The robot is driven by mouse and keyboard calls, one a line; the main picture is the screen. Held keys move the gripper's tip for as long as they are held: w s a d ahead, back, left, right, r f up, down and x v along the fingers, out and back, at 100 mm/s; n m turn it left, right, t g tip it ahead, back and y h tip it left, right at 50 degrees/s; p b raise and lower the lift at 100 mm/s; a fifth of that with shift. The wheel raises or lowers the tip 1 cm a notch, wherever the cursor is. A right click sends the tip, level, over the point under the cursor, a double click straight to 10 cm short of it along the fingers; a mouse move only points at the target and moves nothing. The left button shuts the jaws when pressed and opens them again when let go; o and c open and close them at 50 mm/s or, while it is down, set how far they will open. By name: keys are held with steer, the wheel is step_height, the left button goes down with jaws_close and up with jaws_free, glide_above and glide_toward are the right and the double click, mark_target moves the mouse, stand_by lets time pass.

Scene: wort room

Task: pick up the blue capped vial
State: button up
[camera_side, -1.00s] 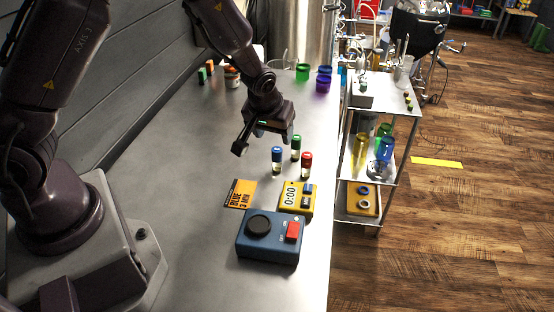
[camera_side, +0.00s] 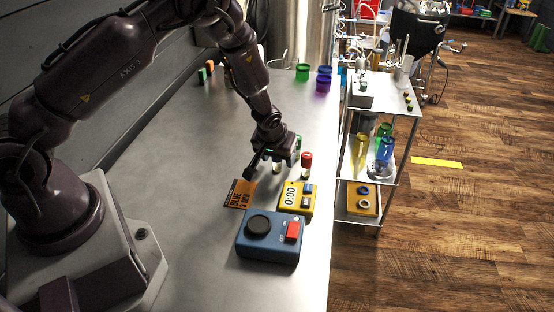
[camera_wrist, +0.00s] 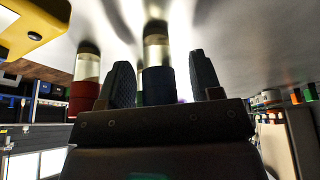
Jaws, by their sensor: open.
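The blue capped vial stands on the grey bench; in the wrist view its dark blue cap (camera_wrist: 158,88) and clear body are between my two fingers, with gaps visible on both sides. In the side view my gripper (camera_side: 272,163) is down over it and hides its cap; a little of its clear body (camera_side: 277,169) shows below. My gripper (camera_wrist: 161,75) is open. A red capped vial (camera_side: 307,160) stands just to the right and also shows at left in the wrist view (camera_wrist: 84,95). A green capped vial (camera_side: 298,142) is partly hidden behind my gripper.
An orange card (camera_side: 239,195), a yellow timer (camera_side: 291,195) and a blue box (camera_side: 267,247) with a black knob and red switch lie in front of the vials. Green (camera_side: 303,72) and purple (camera_side: 323,85) containers stand at the back. The bench left of the card is clear.

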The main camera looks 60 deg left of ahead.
steer(key=shift+c, duration=0.4)
steer(key=c, duration=0.9)
steer(key=shift+r, duration=0.5)
step_height(320, 180, up, 3)
steer(key=shift+f, duration=0.2)
steer(key=s+r, duration=0.3)
steer(key=s, duration=0.1)
steer(key=s+d+r, duration=0.1)
steer(key=s+r, duration=0.2)
steer(key=s, duration=0.2)
steer(key=s+d+r, duration=0.1)
steer(key=s+r, duration=0.2)
steer(key=s, duration=0.2)
steer(key=shift+d+r, duration=0.1)
steer(key=shift+r, duration=0.1)
steer(key=shift+w, duration=0.1)
